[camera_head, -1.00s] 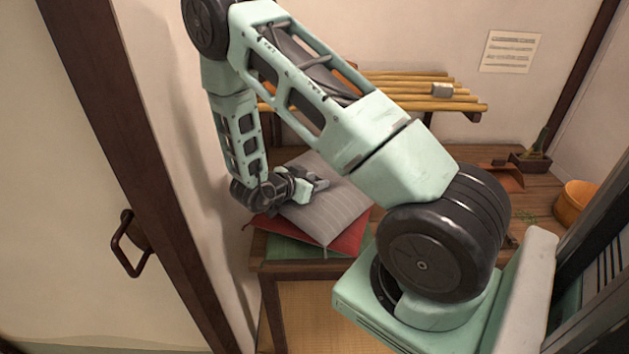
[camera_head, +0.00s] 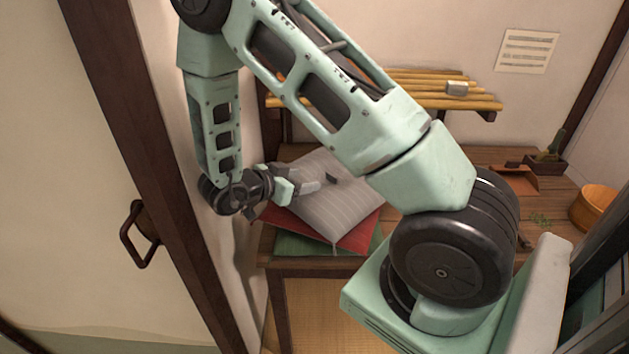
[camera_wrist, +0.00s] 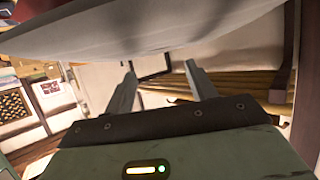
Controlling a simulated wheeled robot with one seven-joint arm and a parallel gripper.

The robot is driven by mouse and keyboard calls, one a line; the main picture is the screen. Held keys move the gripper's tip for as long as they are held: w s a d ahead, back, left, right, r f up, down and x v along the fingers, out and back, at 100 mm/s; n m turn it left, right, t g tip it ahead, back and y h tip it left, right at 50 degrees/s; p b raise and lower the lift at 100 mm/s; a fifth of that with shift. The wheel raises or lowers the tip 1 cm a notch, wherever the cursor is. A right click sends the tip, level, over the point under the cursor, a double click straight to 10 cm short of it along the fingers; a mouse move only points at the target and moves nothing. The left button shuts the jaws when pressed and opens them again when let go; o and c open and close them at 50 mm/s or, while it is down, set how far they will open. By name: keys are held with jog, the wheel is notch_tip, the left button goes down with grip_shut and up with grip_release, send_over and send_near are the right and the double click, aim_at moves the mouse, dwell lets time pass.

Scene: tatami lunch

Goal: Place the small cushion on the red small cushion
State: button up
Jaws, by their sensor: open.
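The small cushion (camera_head: 338,208), grey with thin stripes, lies on the red small cushion (camera_head: 362,236). It is turned a little, so red shows along the left and front edges. My gripper (camera_head: 308,186) is at the left side of the grey cushion, open, with nothing seen between its fingers. In the wrist view, my open fingers (camera_wrist: 160,80) point ahead, with a large pale cloth surface (camera_wrist: 150,30), probably the grey cushion, across the top. I cannot tell whether the fingers touch it.
A green cushion (camera_head: 300,244) lies under the red one on a wooden table (camera_head: 320,263). A slatted yellow rack (camera_head: 425,92) is on the back wall. A sliding door (camera_head: 75,180) with a dark frame stands close on the left. An orange round tub (camera_head: 596,207) and a potted plant (camera_head: 550,155) are at right.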

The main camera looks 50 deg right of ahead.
jog(key=shift+v, duration=1.35)
